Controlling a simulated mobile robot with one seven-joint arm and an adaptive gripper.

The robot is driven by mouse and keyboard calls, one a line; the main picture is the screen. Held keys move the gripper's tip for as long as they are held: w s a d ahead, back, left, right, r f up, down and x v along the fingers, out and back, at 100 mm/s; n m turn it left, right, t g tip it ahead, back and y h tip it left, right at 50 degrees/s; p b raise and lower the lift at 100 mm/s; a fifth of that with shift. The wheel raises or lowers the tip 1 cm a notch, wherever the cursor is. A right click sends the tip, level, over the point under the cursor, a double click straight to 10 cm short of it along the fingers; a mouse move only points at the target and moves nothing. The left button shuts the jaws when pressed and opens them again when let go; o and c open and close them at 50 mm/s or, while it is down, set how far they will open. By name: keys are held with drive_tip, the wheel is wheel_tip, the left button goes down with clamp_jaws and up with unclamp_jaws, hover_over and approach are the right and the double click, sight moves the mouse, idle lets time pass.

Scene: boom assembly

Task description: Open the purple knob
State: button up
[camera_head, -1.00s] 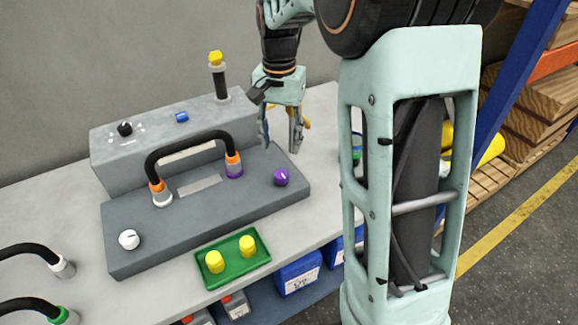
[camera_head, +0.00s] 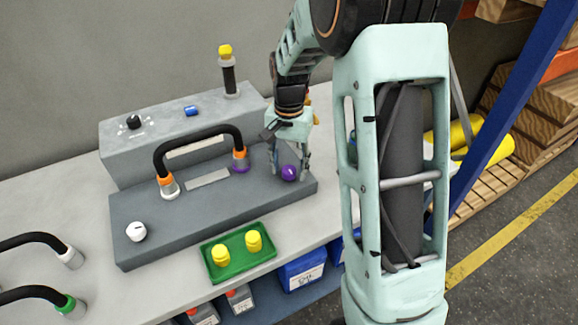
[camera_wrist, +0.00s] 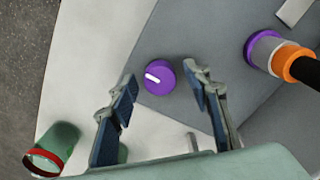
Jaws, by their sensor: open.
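The purple knob (camera_head: 289,173) sits on the right end of the dark grey panel (camera_head: 150,235). In the wrist view the knob (camera_wrist: 160,78) is round with a white line, seen just beyond and between the two fingertips. My gripper (camera_head: 290,168) points down close around the knob in the head view. My gripper (camera_wrist: 158,95) has its blue-padded fingers spread, with a gap on both sides of the knob. Nothing is held. Whether the fingertips are at the knob's height is hard to tell.
A black hose (camera_head: 200,135) with orange-ringed ends arches over the panel left of the knob. A white knob (camera_head: 136,231) is at the panel's left. A green tray (camera_head: 238,266) with yellow caps lies in front. A grey box (camera_head: 170,150) stands behind.

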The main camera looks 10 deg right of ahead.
drive_tip(key=c, duration=1.2)
drive_tip(key=shift+o, duration=0.2)
drive_tip(key=n, duration=0.4)
drive_tip(key=shift+n, duration=1.8)
drive_tip(key=o, duration=1.2)
drive_tip(key=shift+c, duration=0.2)
